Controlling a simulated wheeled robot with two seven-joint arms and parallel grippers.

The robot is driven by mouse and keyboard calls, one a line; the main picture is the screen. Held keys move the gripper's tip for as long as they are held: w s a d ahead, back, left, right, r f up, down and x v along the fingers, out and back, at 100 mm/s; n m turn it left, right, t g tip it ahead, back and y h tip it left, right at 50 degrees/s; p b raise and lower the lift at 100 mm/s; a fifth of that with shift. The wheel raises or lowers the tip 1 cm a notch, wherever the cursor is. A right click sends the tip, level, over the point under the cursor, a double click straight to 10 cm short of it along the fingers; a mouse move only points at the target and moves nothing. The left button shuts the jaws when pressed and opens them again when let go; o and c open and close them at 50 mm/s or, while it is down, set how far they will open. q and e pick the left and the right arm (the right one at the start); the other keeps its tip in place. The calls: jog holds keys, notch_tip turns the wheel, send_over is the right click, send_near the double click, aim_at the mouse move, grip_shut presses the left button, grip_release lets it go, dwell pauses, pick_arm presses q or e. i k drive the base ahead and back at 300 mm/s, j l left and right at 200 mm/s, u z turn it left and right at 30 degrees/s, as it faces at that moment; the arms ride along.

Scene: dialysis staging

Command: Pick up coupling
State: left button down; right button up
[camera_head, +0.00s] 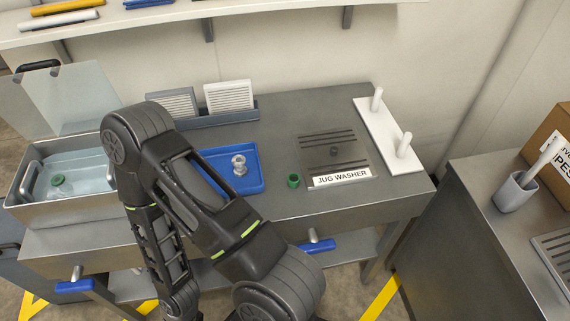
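A small silvery, stepped fitting (239,164), which looks like the coupling, stands in the blue tray (258,186) on the steel counter. A small green ring-like cap (293,180) sits on the counter to the right of the tray. Another green-topped piece (60,184) lies in the steel basin at the left. One of my black arms crosses the middle of the view, bent at the elbow, and covers the left part of the tray. Neither gripper's fingers show.
The basin (22,212) holds liquid and has a clear raised lid. A slotted "JUG WASHER" plate (343,178) and a white board with two pegs (368,118) are on the counter's right. A side counter (485,225) holds a grey cup (515,193) and carton.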

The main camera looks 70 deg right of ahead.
aim_at(240, 170)
jog(key=k+z, duration=0.1)
jog(key=z, duration=1.75)
